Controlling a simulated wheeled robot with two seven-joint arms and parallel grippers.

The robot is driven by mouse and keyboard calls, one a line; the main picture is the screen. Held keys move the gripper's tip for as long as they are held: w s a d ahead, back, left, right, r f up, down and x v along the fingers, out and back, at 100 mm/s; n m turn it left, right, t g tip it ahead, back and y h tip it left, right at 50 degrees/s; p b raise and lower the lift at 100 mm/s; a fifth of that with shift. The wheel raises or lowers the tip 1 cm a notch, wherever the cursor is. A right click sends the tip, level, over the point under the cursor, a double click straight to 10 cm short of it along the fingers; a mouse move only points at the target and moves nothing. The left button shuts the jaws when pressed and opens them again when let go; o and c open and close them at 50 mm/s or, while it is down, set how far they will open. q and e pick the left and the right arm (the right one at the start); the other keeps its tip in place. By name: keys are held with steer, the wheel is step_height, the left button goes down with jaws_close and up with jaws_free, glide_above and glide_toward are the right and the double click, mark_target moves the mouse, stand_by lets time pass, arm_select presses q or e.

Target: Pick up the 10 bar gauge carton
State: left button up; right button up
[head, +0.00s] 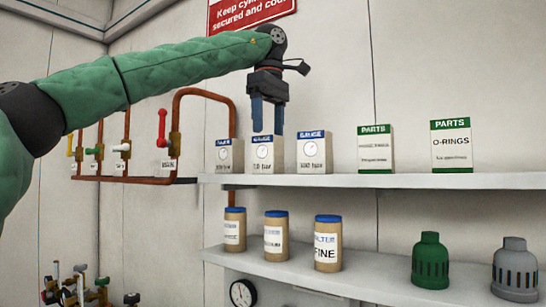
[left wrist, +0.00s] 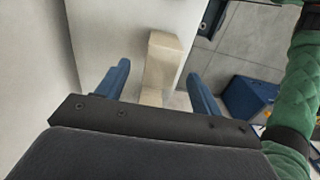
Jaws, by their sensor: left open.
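Three white gauge cartons with blue top bands stand in a row on the upper shelf. The middle one, which seems to read 10 bar (head: 263,154), stands between the left carton (head: 229,156) and the 100 bar carton (head: 314,153). My left gripper (head: 268,126) points down with its blue fingers open, over the middle carton, its tips close to the carton's top. In the left wrist view, pale carton surfaces (left wrist: 163,62) show between the open fingers (left wrist: 158,72); no label shows there. My right gripper is not in view.
The upper shelf (head: 400,181) also holds a parts carton (head: 375,150) and an O-rings carton (head: 451,146). Jars, including a fine one (head: 327,244), and green (head: 430,261) and grey (head: 515,270) caps stand on the lower shelf. Copper pipes with valves (head: 162,130) are at left.

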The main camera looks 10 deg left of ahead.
mark_target(268, 146)
arm_select(q)
steer(key=shift+w+f, duration=0.1)
steer(key=shift+f, duration=0.4)
steer(key=shift+s+f+p, duration=0.2)
steer(key=shift+f+p, duration=0.2)
steer(key=shift+f, duration=0.4)
step_height(268, 146, down, 2)
steer(key=shift+w+a+p, duration=0.1)
steer(key=shift+w+p, duration=0.05)
steer(key=shift+p, duration=0.45)
steer(key=shift+f, duration=0.35)
steer(key=shift+s+f, duration=0.15)
steer(key=shift+s, duration=0.05)
steer(key=shift+w, duration=0.15)
steer(key=c, duration=0.9)
steer(key=shift+c, duration=1.3)
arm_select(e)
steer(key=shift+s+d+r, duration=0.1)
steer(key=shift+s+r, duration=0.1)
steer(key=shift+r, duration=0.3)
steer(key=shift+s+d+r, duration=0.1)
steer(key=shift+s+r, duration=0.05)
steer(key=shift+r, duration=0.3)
